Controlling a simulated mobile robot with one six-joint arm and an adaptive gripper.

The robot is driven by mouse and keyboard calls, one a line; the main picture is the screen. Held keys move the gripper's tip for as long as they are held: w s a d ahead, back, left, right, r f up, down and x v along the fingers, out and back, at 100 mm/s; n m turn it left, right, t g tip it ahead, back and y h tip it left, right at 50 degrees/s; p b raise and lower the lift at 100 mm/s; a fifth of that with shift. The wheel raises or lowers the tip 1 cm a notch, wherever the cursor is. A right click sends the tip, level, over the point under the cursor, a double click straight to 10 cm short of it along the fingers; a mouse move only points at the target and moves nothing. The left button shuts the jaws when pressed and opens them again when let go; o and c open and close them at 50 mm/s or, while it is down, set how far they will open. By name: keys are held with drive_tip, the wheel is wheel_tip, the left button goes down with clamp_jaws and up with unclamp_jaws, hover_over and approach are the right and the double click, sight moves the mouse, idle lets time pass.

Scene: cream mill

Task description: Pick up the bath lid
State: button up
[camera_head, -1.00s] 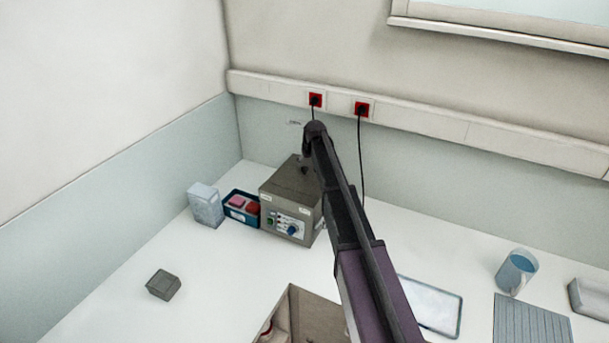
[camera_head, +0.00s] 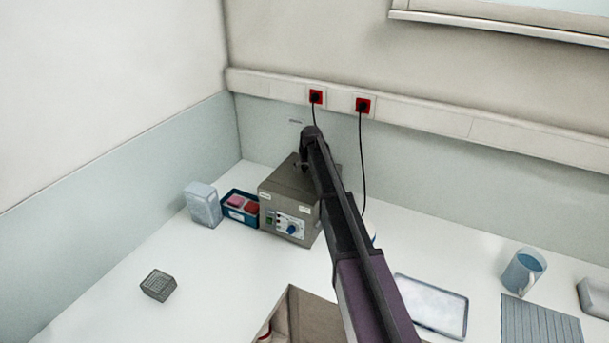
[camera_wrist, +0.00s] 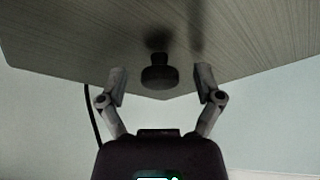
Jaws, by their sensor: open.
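The bath is a grey-brown metal box (camera_head: 270,210) with a dial and buttons on its front, at the back of the bench. Its flat lid (camera_head: 285,180) closes the top; in the wrist view the lid (camera_wrist: 240,45) fills the upper part. A dark round knob (camera_wrist: 160,76) stands out from the lid. My gripper (camera_wrist: 162,80) is open, with one finger on each side of the knob and a gap on both sides. In the head view my gripper (camera_head: 301,166) is small and dark over the lid, partly hidden by my arm.
Left of the bath stand a blue tray with pink and red items (camera_head: 240,206) and a pale translucent box (camera_head: 202,204). A small grey rack (camera_head: 158,285) lies front left. A cable (camera_head: 362,160) hangs behind.

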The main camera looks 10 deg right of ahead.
sight(305, 165)
idle(0.5)
drive_tip(key=c, duration=1.2)
drive_tip(key=shift+o, duration=0.2)
drive_tip(key=shift+r, duration=0.2)
wheel_tip(305, 165, up, 4)
drive_tip(key=p, duration=0.4)
drive_tip(key=shift+f, duration=0.2)
drive_tip(key=s, duration=1)
drive_tip(key=s+r+p, duration=0.1)
drive_tip(key=s, duration=0.5)
drive_tip(key=shift+d, duration=0.3)
drive_tip(key=shift+r, duration=0.15)
drive_tip(key=shift+r+p, duration=0.9)
drive_tip(key=shift+p, duration=0.15)
